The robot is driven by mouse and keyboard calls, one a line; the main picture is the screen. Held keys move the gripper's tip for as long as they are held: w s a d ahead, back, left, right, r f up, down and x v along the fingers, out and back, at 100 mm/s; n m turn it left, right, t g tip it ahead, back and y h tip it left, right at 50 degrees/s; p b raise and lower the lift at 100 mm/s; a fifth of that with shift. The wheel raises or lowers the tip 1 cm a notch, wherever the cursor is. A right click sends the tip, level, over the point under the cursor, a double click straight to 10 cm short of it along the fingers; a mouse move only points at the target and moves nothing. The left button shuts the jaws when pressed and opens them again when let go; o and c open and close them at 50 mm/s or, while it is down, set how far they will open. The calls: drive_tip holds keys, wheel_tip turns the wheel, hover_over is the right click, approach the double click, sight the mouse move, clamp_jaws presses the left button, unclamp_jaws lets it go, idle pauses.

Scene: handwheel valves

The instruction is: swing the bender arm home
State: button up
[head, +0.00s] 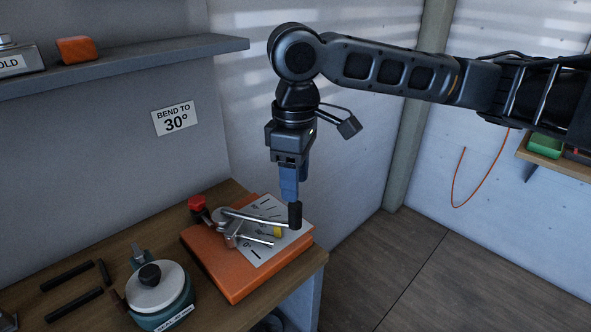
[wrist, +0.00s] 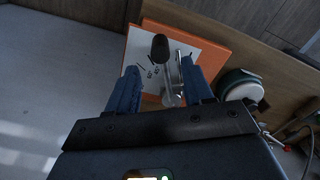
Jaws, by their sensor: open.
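The bender sits on an orange base (head: 215,268) with a white marked plate (head: 268,250) at the bench corner. Its silver bender arm (head: 258,219) reaches right across the plate and ends in an upright black grip (head: 295,215). A second silver bar lies below it, near a yellow piece (head: 277,232). My gripper (head: 290,198) points down just above the black grip. In the wrist view my gripper (wrist: 158,66) is open, with the black grip (wrist: 160,47) showing between and beyond the blue fingers. I cannot tell whether they touch it.
A red knob (head: 197,203) stands at the base's back left corner. A teal round device (head: 158,292) and dark rods (head: 68,276) lie left on the bench. A sign (head: 175,118) reads "BEND TO 30°". A shelf (head: 140,62) juts out above. Floor right is clear.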

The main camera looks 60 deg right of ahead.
wheel_tip(320, 180, down, 5)
drive_tip(key=b, duration=0.4)
drive_tip(key=shift+f, duration=0.1)
drive_tip(key=shift+c, duration=0.4)
drive_tip(key=c, duration=0.8)
